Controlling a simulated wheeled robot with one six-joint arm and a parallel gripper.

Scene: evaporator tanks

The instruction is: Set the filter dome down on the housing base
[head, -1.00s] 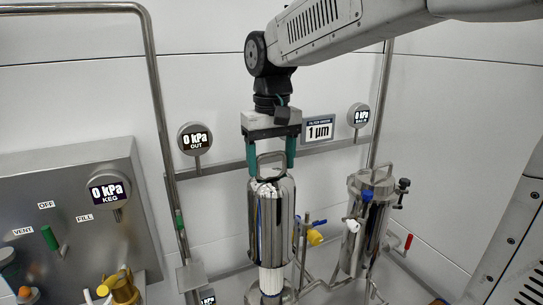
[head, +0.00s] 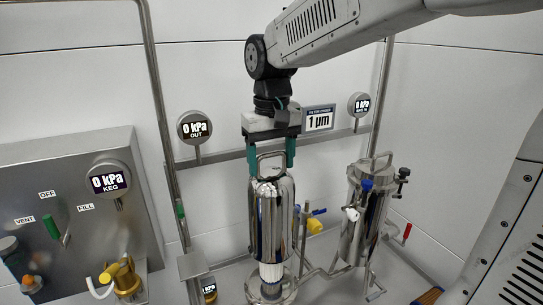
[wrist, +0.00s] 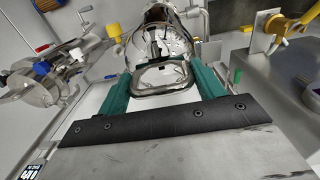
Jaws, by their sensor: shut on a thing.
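The filter dome (head: 271,218) is a shiny steel cylinder with a loop handle on top. My gripper (head: 271,165) is shut on that handle and holds the dome upright. The dome and handle also show in the wrist view (wrist: 165,40), between my green fingers (wrist: 160,85). A white pleated filter cartridge (head: 270,272) shows below the dome's lower rim, its upper part hidden inside. The housing base (head: 256,293) is a round steel piece below the cartridge near the bottom of the head view. The dome's rim is above the base, with a gap between them.
A second closed steel housing (head: 365,215) with valves stands to the right. A valve with a yellow part (head: 315,226) is close beside the dome. A vertical pipe (head: 165,130) and a control panel (head: 70,215) stand to the left. Gauges sit on the rail behind.

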